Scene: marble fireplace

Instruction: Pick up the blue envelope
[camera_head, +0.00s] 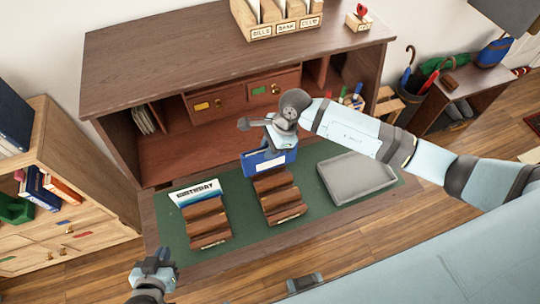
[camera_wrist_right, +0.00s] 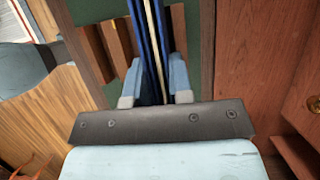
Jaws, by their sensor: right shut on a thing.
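The blue envelope (camera_head: 268,160) is held upright and slightly tilted above the desk's green mat, just behind a brown slotted wooden rack (camera_head: 279,196). My right gripper (camera_head: 277,140) is shut on its upper edge. In the right wrist view the envelope (camera_wrist_right: 150,50) shows edge-on as blue layers with a pale strip, between the two fingers of the right gripper (camera_wrist_right: 155,85). I cannot tell whether its lower edge touches the mat or rack. My left gripper (camera_head: 153,268) is empty in front of the desk's left side; its fingers look apart.
A second brown rack (camera_head: 206,222) stands to the left, with a card marked "BIRTHDAY" (camera_head: 195,192) behind it. A grey tray (camera_head: 357,180) lies to the right on the green mat (camera_head: 238,231). The desk's upper shelf and drawers (camera_head: 215,103) rise behind my right gripper.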

